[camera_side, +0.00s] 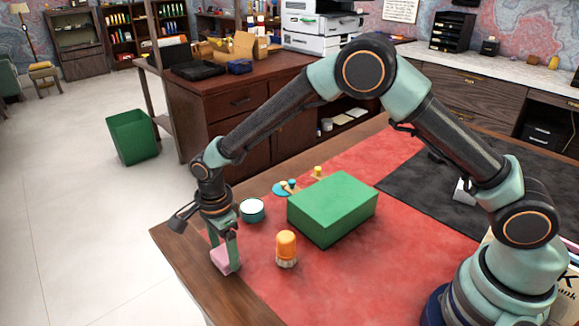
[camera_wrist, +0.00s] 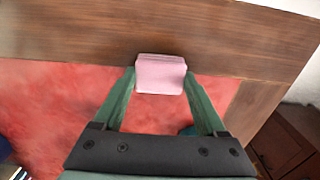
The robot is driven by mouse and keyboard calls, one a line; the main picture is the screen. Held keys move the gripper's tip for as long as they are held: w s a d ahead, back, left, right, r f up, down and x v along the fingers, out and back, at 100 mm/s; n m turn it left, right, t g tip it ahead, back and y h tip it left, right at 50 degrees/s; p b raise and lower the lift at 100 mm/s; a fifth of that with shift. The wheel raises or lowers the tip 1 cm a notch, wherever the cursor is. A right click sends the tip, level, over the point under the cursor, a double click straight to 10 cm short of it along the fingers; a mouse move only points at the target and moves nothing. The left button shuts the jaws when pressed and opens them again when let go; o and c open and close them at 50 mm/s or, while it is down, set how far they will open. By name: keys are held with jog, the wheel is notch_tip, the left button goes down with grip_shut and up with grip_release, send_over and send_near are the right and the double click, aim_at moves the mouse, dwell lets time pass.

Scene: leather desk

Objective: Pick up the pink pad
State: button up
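The pink pad (camera_side: 222,261) is near the left front edge of the desk, by the border between the red leather and the wood. My gripper (camera_side: 224,254) points down at it, with one green finger on each side. In the wrist view the pad (camera_wrist: 161,74) fills the space between the fingertips (camera_wrist: 160,80), and both tips appear to touch its sides. The gripper looks shut on the pad. I cannot tell whether the pad rests on the desk or is slightly raised.
An orange-topped brush (camera_side: 286,249) stands right of my gripper. A green box (camera_side: 332,207) lies behind it. A round teal-and-white container (camera_side: 252,210) and small pegs on a blue disc (camera_side: 281,188) are further back. The wooden desk edge (camera_side: 183,263) is close on the left.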

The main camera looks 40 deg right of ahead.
aim_at(224, 254)
notch_tip(224, 254, up, 20)
jog(key=shift+r, duration=0.1)
dwell(0.6)
jog(key=o, duration=0.4)
jog(key=shift+c, duration=1.3)
